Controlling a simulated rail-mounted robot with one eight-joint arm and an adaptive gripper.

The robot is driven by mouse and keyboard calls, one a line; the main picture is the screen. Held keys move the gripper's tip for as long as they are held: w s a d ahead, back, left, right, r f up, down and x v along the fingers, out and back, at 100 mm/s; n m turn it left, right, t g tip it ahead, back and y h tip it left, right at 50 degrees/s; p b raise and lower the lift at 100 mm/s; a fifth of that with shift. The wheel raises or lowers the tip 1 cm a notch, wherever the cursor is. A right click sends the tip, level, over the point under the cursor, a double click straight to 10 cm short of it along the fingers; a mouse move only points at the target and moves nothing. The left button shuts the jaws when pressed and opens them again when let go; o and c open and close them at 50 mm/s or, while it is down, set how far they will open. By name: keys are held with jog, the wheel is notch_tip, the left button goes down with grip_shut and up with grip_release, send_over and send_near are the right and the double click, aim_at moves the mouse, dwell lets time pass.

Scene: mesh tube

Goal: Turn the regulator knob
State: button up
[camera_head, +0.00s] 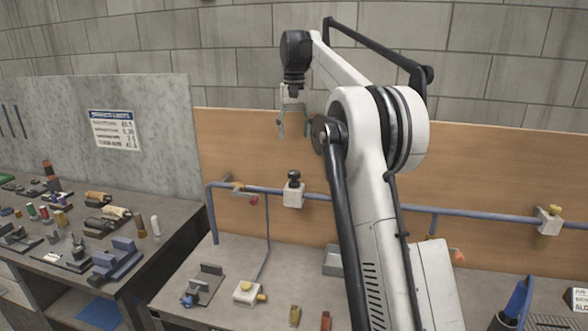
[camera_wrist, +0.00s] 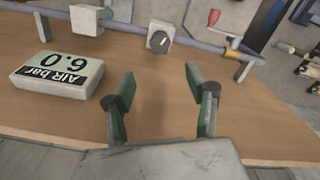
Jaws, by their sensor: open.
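The regulator is a small white box (camera_head: 293,197) on the blue pipe along the wooden panel, with a black knob (camera_head: 294,177) on top. In the wrist view the box (camera_wrist: 147,47) and the round knob (camera_wrist: 159,42), with a pale mark on its face, are beyond the fingers. My gripper (camera_head: 294,136) is raised above the knob in the head view, in front of the panel. In the wrist view the green-padded fingers (camera_wrist: 161,80) are apart with nothing between them. The knob is clear of both fingers.
The wrist view shows an "AIR bar 6.0" display (camera_wrist: 57,80) upside down and a red-handled valve (camera_wrist: 213,18). The blue pipe (camera_head: 390,207) runs across the panel (camera_head: 500,170). A white block with yellow fittings (camera_head: 247,293) and small parts sit on the bench below.

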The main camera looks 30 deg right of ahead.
aim_at(294, 172)
notch_tip(294, 172, down, 13)
jog(key=shift+f+p, duration=0.15)
jog(key=shift+p, duration=0.65)
jog(key=shift+c, duration=0.2)
jog(key=c, duration=1.1)
jog(key=shift+n, duration=0.3)
jog(key=n+b, duration=0.1)
jog(key=n, duration=0.1)
jog(key=shift+n+b, duration=0.3)
jog(key=shift+n, duration=0.1)
jog(key=n+b, duration=0.1)
jog(key=n, duration=0.2)
jog(key=shift+n, duration=0.3)
jog(key=n+b, duration=0.1)
jog(key=n, duration=0.5)
jog(key=shift+n, duration=0.3)
